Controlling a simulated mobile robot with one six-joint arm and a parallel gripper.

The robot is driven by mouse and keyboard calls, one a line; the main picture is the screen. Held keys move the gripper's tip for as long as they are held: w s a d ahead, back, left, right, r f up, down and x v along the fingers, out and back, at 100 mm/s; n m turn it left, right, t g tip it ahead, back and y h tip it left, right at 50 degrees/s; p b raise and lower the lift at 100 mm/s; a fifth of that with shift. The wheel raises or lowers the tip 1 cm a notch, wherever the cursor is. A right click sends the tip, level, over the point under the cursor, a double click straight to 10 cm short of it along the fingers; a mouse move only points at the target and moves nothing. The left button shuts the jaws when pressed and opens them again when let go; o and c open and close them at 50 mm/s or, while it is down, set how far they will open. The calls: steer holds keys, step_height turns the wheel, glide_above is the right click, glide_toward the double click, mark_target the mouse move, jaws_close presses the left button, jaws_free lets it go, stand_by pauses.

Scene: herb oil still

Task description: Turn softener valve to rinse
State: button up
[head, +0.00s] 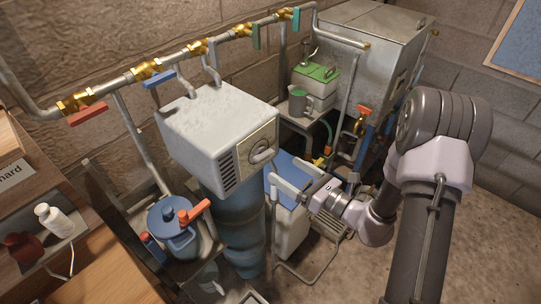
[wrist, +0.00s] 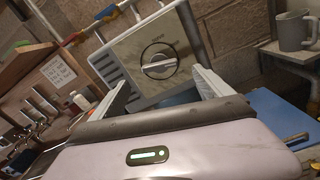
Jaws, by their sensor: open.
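The softener valve head is a pale grey box (head: 215,118) on top of a blue tank (head: 232,225). Its front panel carries a round dial with a bar-shaped grey knob (head: 262,153). In the wrist view the knob (wrist: 159,65) is straight ahead, its bar lying roughly level in the picture. My gripper (head: 283,188) is open and empty, apart from the panel, below and to the right of the knob in the head view. In the wrist view its fingers (wrist: 163,90) stand wide on either side, below the knob.
A pipe with brass valves and coloured levers (head: 155,70) runs above the box. A grey mug (head: 300,102) stands on a shelf behind. Open floor lies at the lower right.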

mark_target(267, 157)
steer(key=x, duration=0.8)
steer(key=shift+c, duration=0.4)
steer(key=c, duration=1.3)
steer(key=m+p, duration=0.2)
steer(key=m, duration=0.1)
steer(key=shift+r, duration=0.15)
steer(key=shift+m+p, duration=1.5)
steer(key=shift+m, duration=1)
